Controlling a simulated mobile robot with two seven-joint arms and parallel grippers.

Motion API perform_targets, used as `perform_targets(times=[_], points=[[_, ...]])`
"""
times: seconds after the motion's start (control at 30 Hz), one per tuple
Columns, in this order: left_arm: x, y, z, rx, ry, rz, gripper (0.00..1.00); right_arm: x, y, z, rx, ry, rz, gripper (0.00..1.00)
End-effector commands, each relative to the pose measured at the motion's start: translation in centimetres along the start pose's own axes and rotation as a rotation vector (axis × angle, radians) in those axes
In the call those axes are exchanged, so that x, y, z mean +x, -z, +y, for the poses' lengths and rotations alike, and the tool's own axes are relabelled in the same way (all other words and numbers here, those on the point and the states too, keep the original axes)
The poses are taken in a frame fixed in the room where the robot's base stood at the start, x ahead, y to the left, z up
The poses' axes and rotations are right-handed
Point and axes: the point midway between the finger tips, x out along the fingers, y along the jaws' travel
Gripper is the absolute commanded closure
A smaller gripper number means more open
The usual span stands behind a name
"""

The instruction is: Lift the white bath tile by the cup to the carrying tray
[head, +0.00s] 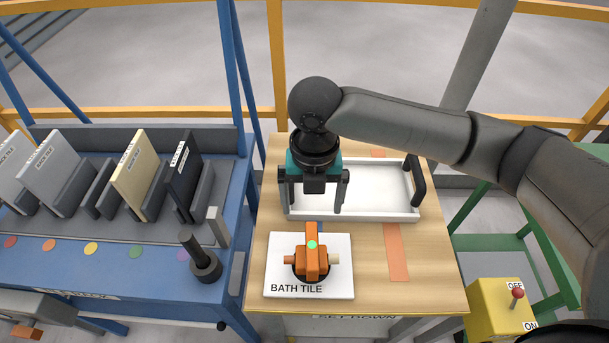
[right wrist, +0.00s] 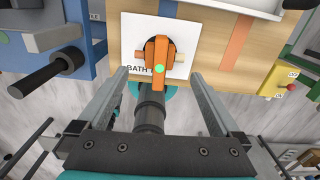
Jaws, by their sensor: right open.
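The white bath tile (head: 340,276), labelled "BATH TILE", lies flat at the front of the wooden table. An orange cup device (head: 312,262) with a green dot sits on it; both also show in the right wrist view, the tile (right wrist: 186,62) and the cup (right wrist: 160,52). The carrying tray (head: 375,211), white with a dark handle, stands behind the tile. My right gripper (head: 314,208) is open and empty, above the tray's left part and behind the cup. In the right wrist view its fingers (right wrist: 158,80) are spread wide. My left gripper is not in view.
A blue rack (head: 130,255) at the left holds several upright slabs, with a black knobbed post (head: 203,262) near its right end. A yellow switch box (head: 495,310) with a red-tipped lever stands at the right. Orange strips mark the wooden table (head: 440,285), whose front right is bare.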

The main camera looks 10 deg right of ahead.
Motion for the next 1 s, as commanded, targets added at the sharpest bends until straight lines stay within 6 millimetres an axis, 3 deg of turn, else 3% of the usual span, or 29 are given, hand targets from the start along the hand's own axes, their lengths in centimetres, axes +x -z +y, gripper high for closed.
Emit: perform_targets(times=[0.17, 0.3, 0.4, 0.7, 1.0], points=[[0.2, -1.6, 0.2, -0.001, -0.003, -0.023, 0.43, 1.2, 0.0, -0.1, -0.007, 0.005, 0.004, 0.0], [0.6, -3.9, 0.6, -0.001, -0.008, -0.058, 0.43, 3.6, 0.0, -0.1, -0.006, 0.005, 0.005, 0.0], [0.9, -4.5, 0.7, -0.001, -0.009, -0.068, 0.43, 5.6, 0.0, -0.1, -0.007, 0.004, 0.004, 0.0], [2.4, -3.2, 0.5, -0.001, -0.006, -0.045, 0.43, 11.5, 0.0, -0.1, -0.006, 0.005, 0.003, 0.0], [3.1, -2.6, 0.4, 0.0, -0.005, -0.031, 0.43, 14.8, 0.0, -0.1, -0.007, 0.003, 0.0, 0.0]])
